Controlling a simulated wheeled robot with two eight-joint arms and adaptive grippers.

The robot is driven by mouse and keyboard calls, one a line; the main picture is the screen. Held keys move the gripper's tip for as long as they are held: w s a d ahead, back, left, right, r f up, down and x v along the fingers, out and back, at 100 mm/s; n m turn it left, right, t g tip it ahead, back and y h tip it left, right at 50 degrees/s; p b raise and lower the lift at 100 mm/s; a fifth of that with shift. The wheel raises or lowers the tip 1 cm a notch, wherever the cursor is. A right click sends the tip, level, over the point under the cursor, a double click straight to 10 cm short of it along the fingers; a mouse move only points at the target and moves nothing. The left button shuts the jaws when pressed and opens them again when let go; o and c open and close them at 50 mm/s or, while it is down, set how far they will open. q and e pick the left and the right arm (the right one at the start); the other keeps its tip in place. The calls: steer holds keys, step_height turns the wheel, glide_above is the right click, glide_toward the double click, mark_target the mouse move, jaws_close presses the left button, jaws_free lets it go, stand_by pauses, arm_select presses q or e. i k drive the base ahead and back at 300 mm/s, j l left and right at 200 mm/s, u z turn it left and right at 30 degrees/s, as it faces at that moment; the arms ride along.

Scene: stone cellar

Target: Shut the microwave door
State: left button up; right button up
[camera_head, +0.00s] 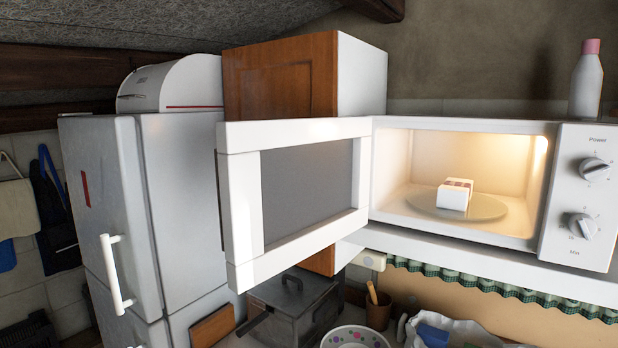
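The white microwave (548,190) stands on a shelf at the right in the head view. Its door (243,218) is wide open, hinged at the left of the lit cavity and swung out to the left toward me. A small white box (455,194) with reddish marks sits on the glass turntable (487,207) inside. Two dials are on the control panel (584,240) at the right. Neither of my grippers shows in this view.
A white fridge (180,200) stands left of the door, and a wooden cabinet (280,82) is behind it. A bottle (586,85) with a pink cap stands on top of the microwave. Below are a grey pot (290,312), a dotted bowl (355,338) and a brown cup (378,312).

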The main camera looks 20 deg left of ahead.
mark_target(326, 199)
steer(key=j+z, duration=0.3)
steer(key=j, duration=0.5)
steer(key=j+z, duration=0.25)
steer(key=j, duration=0.55)
steer(key=j+z, duration=0.3)
steer(key=j, duration=0.5)
steer(key=k, duration=0.05)
